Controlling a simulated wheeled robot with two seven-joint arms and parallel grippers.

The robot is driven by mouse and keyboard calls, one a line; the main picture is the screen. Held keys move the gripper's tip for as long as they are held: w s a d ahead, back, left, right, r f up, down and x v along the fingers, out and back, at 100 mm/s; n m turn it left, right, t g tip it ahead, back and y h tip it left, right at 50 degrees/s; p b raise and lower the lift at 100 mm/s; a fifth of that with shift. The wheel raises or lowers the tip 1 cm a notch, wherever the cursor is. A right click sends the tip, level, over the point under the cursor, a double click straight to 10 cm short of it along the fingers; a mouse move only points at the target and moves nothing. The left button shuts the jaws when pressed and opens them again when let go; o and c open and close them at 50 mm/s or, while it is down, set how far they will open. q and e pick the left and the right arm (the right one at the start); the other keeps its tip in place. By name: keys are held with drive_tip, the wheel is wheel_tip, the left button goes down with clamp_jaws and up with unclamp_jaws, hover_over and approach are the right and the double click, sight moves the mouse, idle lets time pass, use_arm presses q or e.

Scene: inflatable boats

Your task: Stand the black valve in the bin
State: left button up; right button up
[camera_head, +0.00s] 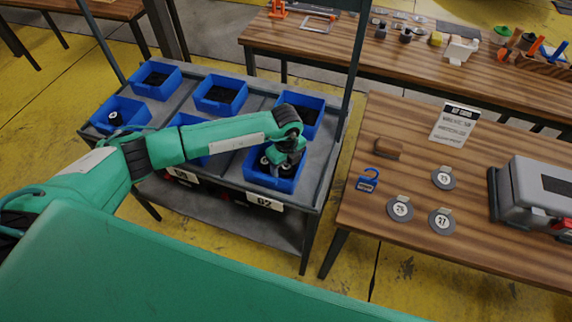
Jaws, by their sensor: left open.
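My left arm comes in from the left, and its gripper (284,163) points down into the front right blue bin (270,182) on the rack. The gripper is open. Dark round pieces with pale tops, which look like black valves (284,170), stand in this bin right under and beside the fingers. I cannot tell whether the fingers touch one, and the wrist hides part of the bin. Another dark valve-like piece with a pale top (115,119) is in the left blue bin (133,119). My right gripper is not in view.
More blue bins (219,109) stand on the grey rack, whose uprights (357,60) rise beside them. A wooden table (455,220) at right holds numbered discs (400,209), a blue padlock-shaped tag (368,181), a brown block (389,148) and a grey case (535,190).

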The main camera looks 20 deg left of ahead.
sight(286, 165)
use_arm(q)
drive_tip(key=shift+r, duration=0.6)
wheel_tip(286, 165, up, 11)
drive_tip(key=b, duration=0.2)
drive_tip(key=shift+b, duration=0.35)
